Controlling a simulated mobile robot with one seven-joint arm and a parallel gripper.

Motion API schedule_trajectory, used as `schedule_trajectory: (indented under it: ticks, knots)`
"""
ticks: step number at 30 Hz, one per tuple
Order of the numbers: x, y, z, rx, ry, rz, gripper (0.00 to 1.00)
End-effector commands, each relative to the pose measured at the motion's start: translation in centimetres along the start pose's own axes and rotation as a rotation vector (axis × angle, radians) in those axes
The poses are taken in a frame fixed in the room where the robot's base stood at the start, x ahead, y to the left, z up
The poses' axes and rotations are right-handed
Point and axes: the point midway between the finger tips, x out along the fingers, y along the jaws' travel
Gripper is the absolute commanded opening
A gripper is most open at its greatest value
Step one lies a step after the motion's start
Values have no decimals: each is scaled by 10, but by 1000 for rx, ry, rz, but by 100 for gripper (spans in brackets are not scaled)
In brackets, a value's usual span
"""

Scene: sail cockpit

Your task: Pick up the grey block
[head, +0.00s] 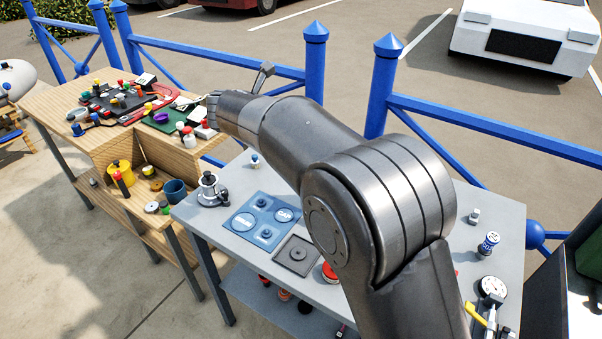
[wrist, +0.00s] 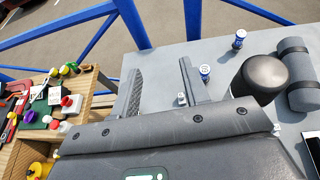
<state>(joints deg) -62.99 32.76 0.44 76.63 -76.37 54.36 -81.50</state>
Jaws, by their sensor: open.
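My gripper (wrist: 160,68) is open in the wrist view, with its two fingers apart and no object gripped between them. In the head view it is mostly hidden behind my arm; one finger (head: 263,77) sticks up near the blue railing. A small light grey piece (head: 474,216) stands on the right part of the grey table in the head view. It looks like the grey block, but it is too small to be sure. My gripper is well to the left of it. I cannot pick it out for certain in the wrist view.
The grey table (head: 218,222) holds a blue panel (head: 262,222), a dark square plate (head: 297,254), a small can (head: 489,243) and a round gauge (head: 492,287). A cluttered wooden bench (head: 75,110) stands left. Blue railings (head: 500,137) run behind. The table's back right is mostly clear.

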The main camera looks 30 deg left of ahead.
Motion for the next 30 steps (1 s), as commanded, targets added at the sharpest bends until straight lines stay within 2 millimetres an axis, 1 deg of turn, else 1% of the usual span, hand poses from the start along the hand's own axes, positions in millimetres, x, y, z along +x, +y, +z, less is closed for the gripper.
schedule_trajectory:
  ticks: [1,5,6,8,9,12,15,18,21,27,30]
  knots:
    - [12,-5,-24,-9,8,-11,42]
    - [32,-6,-74,-8,9,-10,42]
    - [40,-6,-92,-7,10,-11,42]
    - [50,-6,-118,-8,9,-13,42]
    - [57,-6,-135,-7,10,-12,42]
    - [72,-6,-172,-4,9,-10,42]
    - [84,-6,-199,-1,8,-11,42]
    - [91,-6,-213,2,6,-11,42]
    - [101,-7,-218,6,5,-12,42]
    - [133,-7,-218,5,5,-12,42]
    - [144,-8,-218,6,5,-12,42]
